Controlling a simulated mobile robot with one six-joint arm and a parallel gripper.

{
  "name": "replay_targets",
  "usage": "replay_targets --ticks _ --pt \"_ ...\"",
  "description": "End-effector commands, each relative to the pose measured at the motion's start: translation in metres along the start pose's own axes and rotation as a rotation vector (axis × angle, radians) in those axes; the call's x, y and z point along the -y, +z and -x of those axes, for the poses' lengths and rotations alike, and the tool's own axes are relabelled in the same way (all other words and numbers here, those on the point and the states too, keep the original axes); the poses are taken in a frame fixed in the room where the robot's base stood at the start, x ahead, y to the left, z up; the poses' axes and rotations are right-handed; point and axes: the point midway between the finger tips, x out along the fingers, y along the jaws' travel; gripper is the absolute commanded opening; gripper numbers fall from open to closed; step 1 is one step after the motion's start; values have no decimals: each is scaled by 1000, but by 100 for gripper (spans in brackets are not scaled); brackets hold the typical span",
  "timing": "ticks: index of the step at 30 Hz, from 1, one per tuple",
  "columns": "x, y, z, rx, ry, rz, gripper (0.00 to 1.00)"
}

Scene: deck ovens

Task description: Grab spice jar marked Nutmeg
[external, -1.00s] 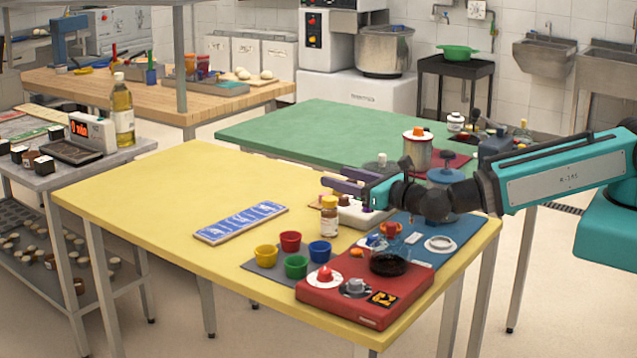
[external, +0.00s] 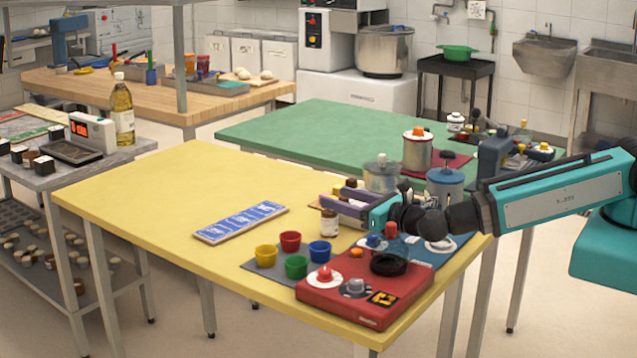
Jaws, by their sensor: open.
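A small brown jar (external: 329,222) with a pale label stands upright on the yellow table, right of the blue-and-white strip. Its label is too small to read, so I cannot tell whether it says Nutmeg. My gripper (external: 334,200) is open, with its purple fingers pointing left at the height of the jar's top. The near finger overlaps the lid in this view and hides part of it. I cannot tell whether the finger touches the jar or whether the jar stands between the fingers.
Yellow, red, green and blue cups (external: 290,242) stand on a grey mat in front of the jar. A red board (external: 345,309) with knobs lies at the near right. Metal canisters (external: 416,150) stand behind my gripper. The yellow table's left half (external: 150,190) is mostly clear.

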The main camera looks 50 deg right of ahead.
Motion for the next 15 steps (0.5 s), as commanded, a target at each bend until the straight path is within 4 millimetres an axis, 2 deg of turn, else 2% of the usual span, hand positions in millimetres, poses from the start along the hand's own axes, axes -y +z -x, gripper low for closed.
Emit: replay_targets --ticks 10,15 --pt "0 -29 0 -1 0 2 53" --pt "0 -31 -3 -1 -3 -1 53"
